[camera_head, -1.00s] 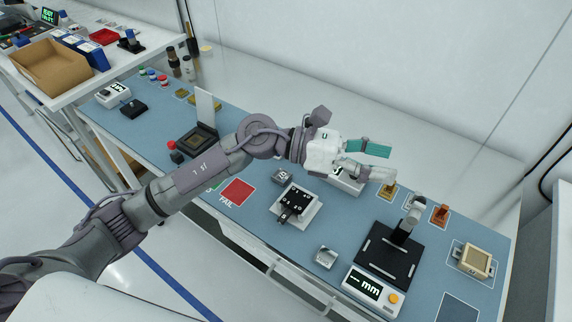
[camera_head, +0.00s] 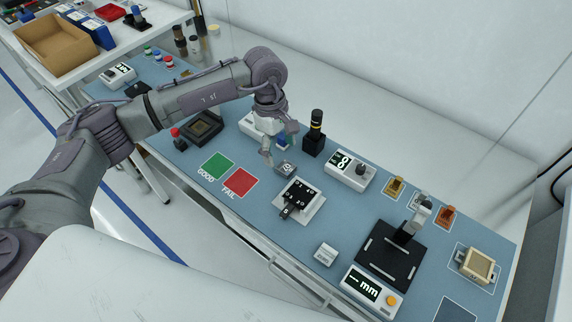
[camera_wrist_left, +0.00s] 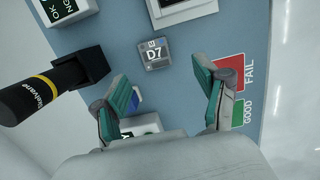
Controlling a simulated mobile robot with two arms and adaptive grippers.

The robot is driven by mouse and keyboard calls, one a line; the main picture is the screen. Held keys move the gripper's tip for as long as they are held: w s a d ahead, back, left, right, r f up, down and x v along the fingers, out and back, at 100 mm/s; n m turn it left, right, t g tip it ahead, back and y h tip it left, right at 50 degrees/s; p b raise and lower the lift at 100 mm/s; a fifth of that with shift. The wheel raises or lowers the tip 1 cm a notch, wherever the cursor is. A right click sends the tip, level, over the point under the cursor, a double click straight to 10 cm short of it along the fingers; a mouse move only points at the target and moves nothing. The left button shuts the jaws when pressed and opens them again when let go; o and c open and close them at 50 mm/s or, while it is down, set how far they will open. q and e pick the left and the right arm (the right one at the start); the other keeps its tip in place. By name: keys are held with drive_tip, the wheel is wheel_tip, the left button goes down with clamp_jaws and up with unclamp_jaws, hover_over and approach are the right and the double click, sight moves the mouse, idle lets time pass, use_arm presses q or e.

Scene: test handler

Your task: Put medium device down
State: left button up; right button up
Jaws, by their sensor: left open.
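The medium device, a small silver block marked "M D7", rests on the blue bench mat in the left wrist view (camera_wrist_left: 154,53). It also shows in the head view (camera_head: 285,168), just behind the black test fixture on a white plate (camera_head: 300,199). My left gripper (camera_head: 280,144) points down over the mat, behind the device and close to it. In the left wrist view, its teal-padded fingers (camera_wrist_left: 168,95) are spread wide with nothing between them, and the device lies beyond their tips. My right gripper is not in view.
A black tool with a yellow band stands in a holder (camera_head: 315,135) right of the gripper. Green GOOD (camera_head: 216,165) and red FAIL (camera_head: 239,183) patches lie left. Another small block (camera_head: 325,253) sits near the front edge, beside the measuring stand (camera_head: 390,255).

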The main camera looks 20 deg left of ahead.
sight(286, 166)
use_arm(q)
drive_tip(key=f+p, duration=0.1)
drive_tip(key=f, duration=0.1)
drive_tip(key=d+f+p, duration=0.1)
drive_tip(key=f, duration=0.2)
drive_tip(key=shift+w+d+f, duration=0.1)
drive_tip(key=shift+d+f, duration=0.05)
drive_tip(key=shift+f, duration=0.35)
drive_tip(key=c, duration=1.2)
drive_tip(key=shift+r, duration=0.1)
